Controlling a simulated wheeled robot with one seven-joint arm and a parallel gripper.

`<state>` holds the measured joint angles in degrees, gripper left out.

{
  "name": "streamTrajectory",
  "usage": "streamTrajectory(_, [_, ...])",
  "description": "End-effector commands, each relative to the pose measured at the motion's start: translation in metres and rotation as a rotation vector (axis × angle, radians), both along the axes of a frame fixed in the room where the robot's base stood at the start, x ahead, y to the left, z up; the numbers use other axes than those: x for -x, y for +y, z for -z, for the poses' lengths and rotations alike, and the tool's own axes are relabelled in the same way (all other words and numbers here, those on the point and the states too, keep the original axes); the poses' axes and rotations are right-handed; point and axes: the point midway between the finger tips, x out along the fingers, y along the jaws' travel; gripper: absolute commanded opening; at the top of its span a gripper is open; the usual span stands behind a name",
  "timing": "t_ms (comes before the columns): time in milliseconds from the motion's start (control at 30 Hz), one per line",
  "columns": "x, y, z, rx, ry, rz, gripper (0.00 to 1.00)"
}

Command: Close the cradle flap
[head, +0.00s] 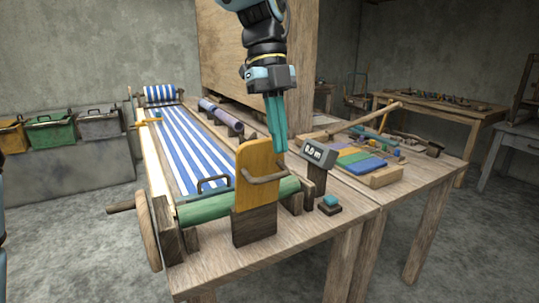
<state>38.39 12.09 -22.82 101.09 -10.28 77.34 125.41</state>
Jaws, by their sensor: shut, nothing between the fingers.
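The cradle flap appears to be the yellow-orange panel (256,165) at the front of the loom. It stands upright on a dark wooden block (254,226) and has a curved brown handle (265,179) across its face. A green roller (217,205) lies behind it. My gripper (279,150) points down beside the upper right edge of the flap, with its teal fingers shut and empty. I cannot tell whether the fingers touch the flap. The flap hides part of the roller.
Blue-and-white striped cloth (190,140) runs back along the loom. A small display (318,154) stands on a post right of the flap, near a teal button (330,201). A wooden beater-like bar (365,119) and coloured pieces (352,159) lie farther right. The front table corner is clear.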

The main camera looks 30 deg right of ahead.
Motion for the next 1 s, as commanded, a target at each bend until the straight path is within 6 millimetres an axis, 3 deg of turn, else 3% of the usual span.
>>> streamTrajectory(167, [0.008,0.002,0.024,-0.004,0.003,0.000,0.00])
streamTrajectory(500, [0.029,0.003,0.090,-0.006,0.003,0.000,0.00])
streamTrajectory(700, [0.002,0.001,0.079,-0.001,-0.001,-0.004,0.00])
streamTrajectory(1000, [-0.010,0.000,0.076,-0.001,-0.002,-0.004,0.00])
